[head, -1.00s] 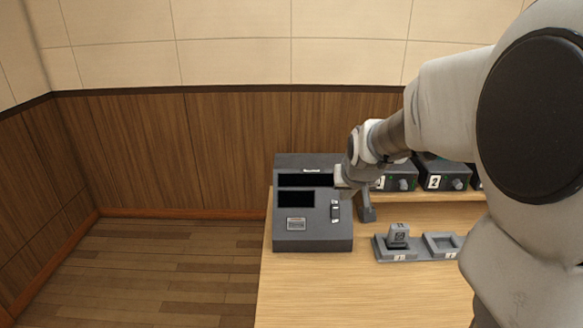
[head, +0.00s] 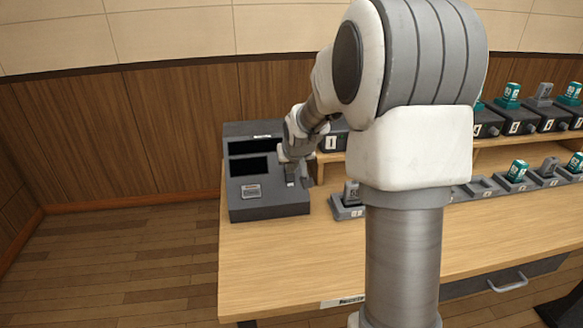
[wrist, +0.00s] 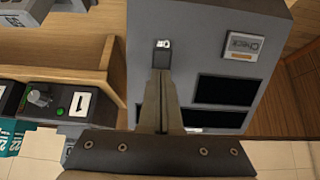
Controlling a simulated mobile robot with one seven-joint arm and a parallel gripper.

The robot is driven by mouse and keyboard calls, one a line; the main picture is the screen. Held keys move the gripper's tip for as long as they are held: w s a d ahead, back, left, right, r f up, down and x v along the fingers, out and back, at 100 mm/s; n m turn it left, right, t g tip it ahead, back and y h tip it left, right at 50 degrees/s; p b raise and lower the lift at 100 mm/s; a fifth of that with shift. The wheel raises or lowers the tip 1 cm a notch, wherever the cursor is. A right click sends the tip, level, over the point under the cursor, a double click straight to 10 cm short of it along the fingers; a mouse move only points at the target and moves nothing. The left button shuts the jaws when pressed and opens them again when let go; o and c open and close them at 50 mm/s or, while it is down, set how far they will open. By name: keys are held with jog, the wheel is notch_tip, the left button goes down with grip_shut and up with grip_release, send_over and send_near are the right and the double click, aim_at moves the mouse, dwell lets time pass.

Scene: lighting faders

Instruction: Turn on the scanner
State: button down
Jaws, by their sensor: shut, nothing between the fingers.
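The scanner is most likely the dark grey console (head: 268,207) at the left end of the table; its label is too small to read in the head view. It has two black screens, a pale button plate (head: 251,191) and a small dark rocker switch with a light end (head: 290,182). The wrist view shows the console (wrist: 205,55), the plate (wrist: 243,46) and the switch (wrist: 161,46). My gripper (wrist: 160,75) is shut and empty, its fingertips right by the switch. I cannot tell whether they touch it. In the head view my wrist partly hides the fingers.
Numbered dark boxes (head: 332,140) stand on a raised shelf right of the console, several with teal or grey blocks on top. Grey trays (head: 347,211) line the table (head: 285,265) in front. My arm hides the middle. The floor at left is clear.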

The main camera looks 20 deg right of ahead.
jog(key=shift+w+f, duration=0.15)
jog(key=shift+w, duration=0.2)
jog(key=shift+d, duration=0.1)
jog(key=shift+s+f, duration=0.1)
jog(key=shift+s, duration=0.05)
jog(key=shift+s+f+b, duration=0.25)
jog(key=shift+s+b, duration=0.2)
jog(key=shift+s, duration=0.15)
jog(key=shift+r, duration=0.15)
